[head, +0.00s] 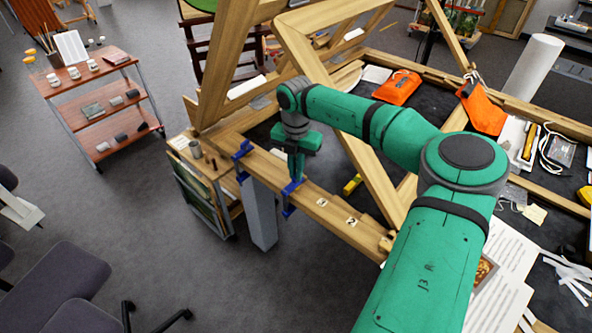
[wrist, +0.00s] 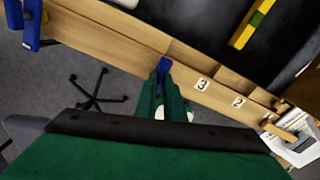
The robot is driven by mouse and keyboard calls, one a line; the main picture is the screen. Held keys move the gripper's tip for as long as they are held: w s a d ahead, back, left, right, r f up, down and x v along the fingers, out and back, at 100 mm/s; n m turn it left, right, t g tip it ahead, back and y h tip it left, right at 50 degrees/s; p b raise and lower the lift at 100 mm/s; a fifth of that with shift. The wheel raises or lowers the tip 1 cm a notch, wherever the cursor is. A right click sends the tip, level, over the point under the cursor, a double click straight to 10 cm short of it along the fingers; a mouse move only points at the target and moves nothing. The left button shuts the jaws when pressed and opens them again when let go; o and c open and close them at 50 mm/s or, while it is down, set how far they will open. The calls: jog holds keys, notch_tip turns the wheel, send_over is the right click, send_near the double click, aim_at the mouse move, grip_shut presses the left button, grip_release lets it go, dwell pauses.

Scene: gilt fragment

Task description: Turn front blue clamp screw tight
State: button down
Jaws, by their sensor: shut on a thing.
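The front blue clamp (head: 289,190) sits on the wooden beam (head: 327,209) at the near edge of the big wooden frame, left of the number labels. My green gripper (head: 296,178) comes down on it from above. In the wrist view the fingers (wrist: 163,82) are shut on the blue clamp screw (wrist: 163,65), whose top shows at their tips. The fingers hide the rest of the screw, and I cannot tell how tight it is. A second blue clamp (head: 241,151) is farther left on the beam and also shows at the wrist view's upper left (wrist: 31,22).
A grey post (head: 262,214) stands below the beam beside a small wooden cabinet (head: 205,165). Diagonal timbers (head: 318,65) rise close to my arm. Orange pouches (head: 397,87) and a yellow level (head: 352,184) lie inside the frame. Floor at front left is open, with chairs.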

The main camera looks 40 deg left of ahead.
jog(key=shift+r+m, duration=0.1)
jog(key=shift+m, duration=0.8)
jog(key=c, duration=1.9)
grip_release()
jog(key=shift+o, duration=0.2)
